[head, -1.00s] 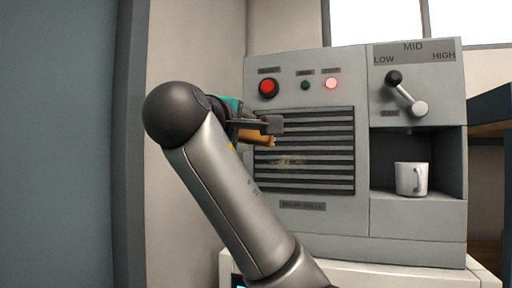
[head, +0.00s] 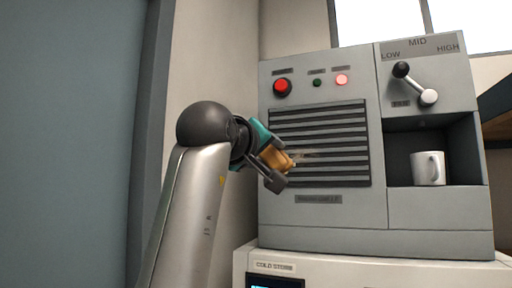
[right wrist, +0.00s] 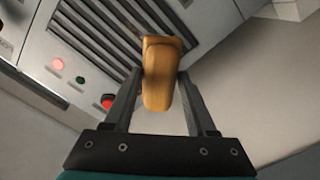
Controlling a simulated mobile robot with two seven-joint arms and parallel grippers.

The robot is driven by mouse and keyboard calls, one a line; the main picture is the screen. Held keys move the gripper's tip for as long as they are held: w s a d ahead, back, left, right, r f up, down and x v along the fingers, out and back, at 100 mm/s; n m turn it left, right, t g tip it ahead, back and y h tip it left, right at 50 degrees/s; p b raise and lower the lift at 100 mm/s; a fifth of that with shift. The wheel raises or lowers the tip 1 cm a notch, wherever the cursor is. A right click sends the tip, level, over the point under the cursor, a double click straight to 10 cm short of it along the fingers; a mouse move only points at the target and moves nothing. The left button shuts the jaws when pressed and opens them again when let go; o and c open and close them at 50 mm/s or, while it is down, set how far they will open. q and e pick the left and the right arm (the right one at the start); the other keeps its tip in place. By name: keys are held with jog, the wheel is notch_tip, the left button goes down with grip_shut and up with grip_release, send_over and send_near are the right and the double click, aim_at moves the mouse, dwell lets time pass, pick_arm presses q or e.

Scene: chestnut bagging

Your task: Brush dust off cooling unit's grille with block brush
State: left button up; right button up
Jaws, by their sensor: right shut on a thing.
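The cooling unit (head: 420,215) is a grey box with a dark slatted grille (head: 345,165) on its front. A small tan dust patch (head: 318,154) shows on the slats just right of the brush. My right gripper (head: 277,166) is shut on the wooden block brush (head: 274,157), in front of the grille's left part. In the right wrist view the orange-brown brush (right wrist: 160,75) sits between the two fingers, its far end over the grille (right wrist: 150,18). Its bristles are mostly hidden, and I cannot tell whether they touch the slats. My left gripper is not in view.
Above the grille are a red button (head: 283,87), a green light and a lit red light (head: 341,80). A lever (head: 415,84) is at the upper right. A white mug (head: 427,168) stands in the recess below it. The unit rests on a white cold-store cabinet (head: 330,262).

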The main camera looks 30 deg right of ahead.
aim_at(273, 154)
jog(key=p+x, duration=0.1)
jog(key=x, duration=0.2)
jog(key=shift+w+d+r, duration=0.1)
jog(key=shift+w+d, duration=0.1)
jog(key=shift+d, duration=0.05)
jog(key=shift+p+x, duration=0.35)
jog(key=shift+x, duration=0.65)
jog(key=shift+p+x, duration=0.8)
jog(key=shift+x, duration=0.35)
jog(key=shift+s+d+b, duration=0.35)
jog(key=shift+s+d, duration=0.2)
jog(key=shift+s, duration=0.15)
jog(key=shift+s+d, duration=2)
jog(key=shift+s, duration=0.25)
jog(key=w+a+p, duration=0.3)
jog(key=w+a, duration=0.2)
jog(key=w, duration=0.1)
jog(key=shift+p, duration=0.4)
